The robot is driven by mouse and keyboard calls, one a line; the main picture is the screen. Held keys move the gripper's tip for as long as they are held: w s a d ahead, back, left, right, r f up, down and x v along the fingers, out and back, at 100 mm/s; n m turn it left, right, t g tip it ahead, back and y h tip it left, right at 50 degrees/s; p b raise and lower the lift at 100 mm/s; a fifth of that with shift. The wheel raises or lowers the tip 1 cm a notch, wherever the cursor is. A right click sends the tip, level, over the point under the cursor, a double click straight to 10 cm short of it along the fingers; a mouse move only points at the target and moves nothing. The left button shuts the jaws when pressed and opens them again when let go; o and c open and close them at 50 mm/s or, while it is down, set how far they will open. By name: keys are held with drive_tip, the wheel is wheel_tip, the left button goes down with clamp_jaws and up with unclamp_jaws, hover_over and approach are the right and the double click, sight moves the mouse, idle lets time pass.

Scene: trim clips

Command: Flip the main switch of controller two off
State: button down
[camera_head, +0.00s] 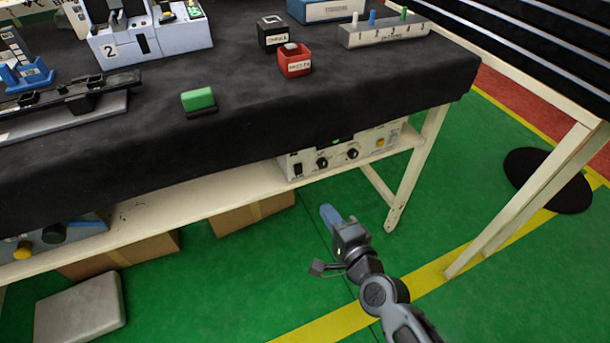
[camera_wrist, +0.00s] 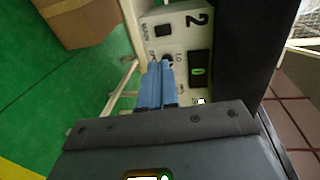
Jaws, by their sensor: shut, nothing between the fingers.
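Controller two (camera_head: 336,158) is a pale box on the shelf under the black-covered table. Its front shows a dark rocker switch (camera_head: 297,170), dark knobs and a yellow button. In the wrist view the front (camera_wrist: 181,19) appears turned sideways, with a "2", a dark main switch (camera_wrist: 163,30) marked MAIN and a green-lit display (camera_wrist: 199,70). I cannot tell which way the rocker is tipped. My gripper (camera_head: 327,212) has its blue fingers together and empty, in front of and below the controller in the head view.
The shelf edge (camera_head: 220,203) and a white table leg (camera_head: 413,175) are near my gripper. Cardboard boxes (camera_head: 252,213) stand below the shelf. Another machine marked "2" (camera_head: 165,38) stands on the tabletop. The green floor before the controller is open.

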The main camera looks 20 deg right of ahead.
sight(300, 173)
drive_tip(key=shift+w, duration=0.1)
drive_tip(key=w, duration=0.4)
drive_tip(key=w+f+b, duration=0.1)
drive_tip(key=w, duration=0.4)
drive_tip(key=w+f+b, duration=0.1)
drive_tip(key=w, duration=0.3)
drive_tip(key=shift+w+f, duration=0.1)
drive_tip(key=shift+w, duration=0.15)
drive_tip(key=shift+f, duration=0.1)
